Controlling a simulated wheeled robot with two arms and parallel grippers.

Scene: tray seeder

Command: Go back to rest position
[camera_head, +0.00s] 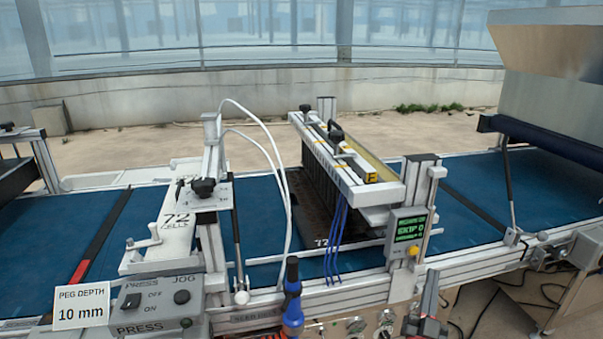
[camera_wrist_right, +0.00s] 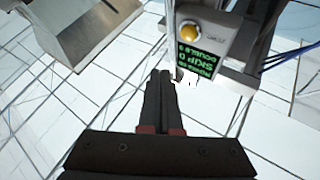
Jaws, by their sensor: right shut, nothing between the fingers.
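My right gripper (camera_head: 430,282) shows at the bottom of the head view, pointing up, in front of the machine's front rail. In the right wrist view its two dark fingers (camera_wrist_right: 160,82) are together with nothing between them. They end close to the display box (camera_wrist_right: 205,45) in that picture; I cannot tell the exact gap. In the head view the display box (camera_head: 408,238), with green text and a yellow button, stands above and left of the fingertips. My left gripper is not in view.
The blue conveyor belt (camera_head: 470,190) runs across, with a dark tray (camera_head: 312,225) under the seeding head (camera_head: 345,165). A press control box (camera_head: 157,303) and a "10 mm" card (camera_head: 81,306) are at lower left. A blue-black tool (camera_head: 292,305) stands at the front. A hopper (camera_head: 550,60) is at right.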

